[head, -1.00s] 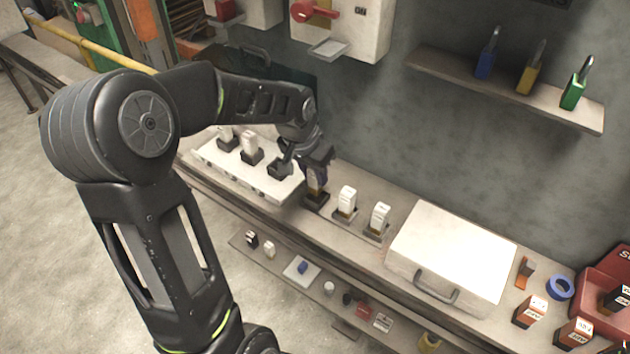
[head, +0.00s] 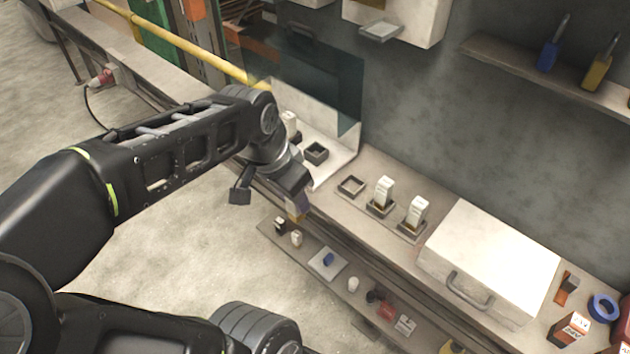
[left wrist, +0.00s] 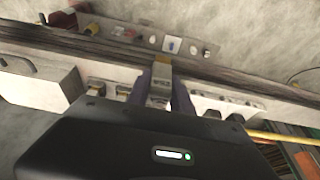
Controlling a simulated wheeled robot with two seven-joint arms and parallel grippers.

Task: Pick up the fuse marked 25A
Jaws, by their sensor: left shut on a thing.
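My left gripper (head: 296,208) is shut on a fuse and holds it clear of its socket, in front of the bench edge. In the left wrist view the held fuse (left wrist: 161,82) shows between the fingers, pale with a brownish-yellow end; no marking on it is readable. An empty dark socket (head: 351,187) stands on the bench. Beside it, two white fuses stand upright in sockets, a nearer-left one (head: 384,190) and a right one (head: 418,211); their markings are too small to read. My right gripper is not in view.
A white panel (head: 338,160) with an empty dark socket (head: 316,153) and a white fuse (head: 290,124) lies behind the arm. A white case (head: 495,255) stands on the bench at right. A lower shelf (head: 330,285) holds small parts.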

